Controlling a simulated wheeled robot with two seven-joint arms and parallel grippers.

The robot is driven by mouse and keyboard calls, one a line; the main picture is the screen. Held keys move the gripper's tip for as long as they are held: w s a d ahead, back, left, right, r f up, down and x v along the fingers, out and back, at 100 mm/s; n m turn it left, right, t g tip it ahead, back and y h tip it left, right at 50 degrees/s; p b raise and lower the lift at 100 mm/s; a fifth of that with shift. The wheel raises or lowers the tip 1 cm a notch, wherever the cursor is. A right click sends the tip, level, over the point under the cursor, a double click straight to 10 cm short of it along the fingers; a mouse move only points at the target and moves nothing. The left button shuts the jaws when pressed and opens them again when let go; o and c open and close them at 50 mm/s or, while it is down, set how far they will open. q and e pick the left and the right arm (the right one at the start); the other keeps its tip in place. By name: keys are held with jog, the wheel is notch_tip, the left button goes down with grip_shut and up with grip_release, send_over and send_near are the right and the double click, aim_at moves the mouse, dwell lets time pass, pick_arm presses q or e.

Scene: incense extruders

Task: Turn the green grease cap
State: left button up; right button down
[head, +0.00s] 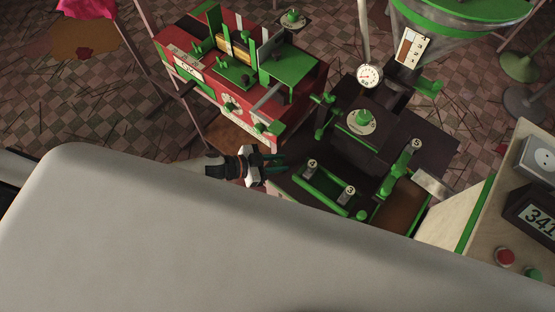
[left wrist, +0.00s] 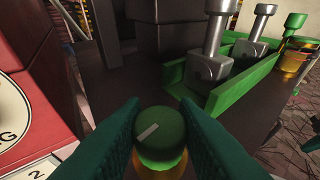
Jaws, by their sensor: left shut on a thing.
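The green grease cap (left wrist: 160,137) is in the lower middle of the left wrist view. It is round, with a short pale mark on top and an amber-yellow body below it. My left gripper (left wrist: 161,130) has its two dark green fingers on either side of the cap and is shut on it. In the head view my left gripper (head: 274,162) reaches in from the left to the near left side of the dark machine (head: 345,170); the cap cannot be made out there. My right gripper is not in view.
A red machine (head: 300,100) stands close behind my left gripper. Green rails with numbered levers (head: 312,165) lie to its right. Another green cap on an amber body (left wrist: 299,45) shows at the wrist view's right edge. A panel with a red button (head: 505,256) stands at far right.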

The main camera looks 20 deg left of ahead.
pick_arm(q)
jog(key=shift+w+a+m+g+h, duration=0.1)
jog(key=shift+w+m+g+h, duration=0.1)
jog(key=shift+m+g+h, duration=0.55)
jog(key=m+g+b, duration=0.1)
jog(key=m+g, duration=0.2)
jog(key=shift+h+b, duration=0.25)
jog(key=shift+b, duration=0.15)
jog(key=shift+s+m+g+b, duration=0.1)
jog(key=shift+m+g+b, duration=0.85)
jog(key=shift+m+g, duration=0.8)
jog(key=shift+r+g, duration=0.1)
jog(key=shift+g, duration=0.2)
jog(key=shift+d, duration=0.2)
jog(key=o, duration=1)
jog(key=shift+s, duration=0.1)
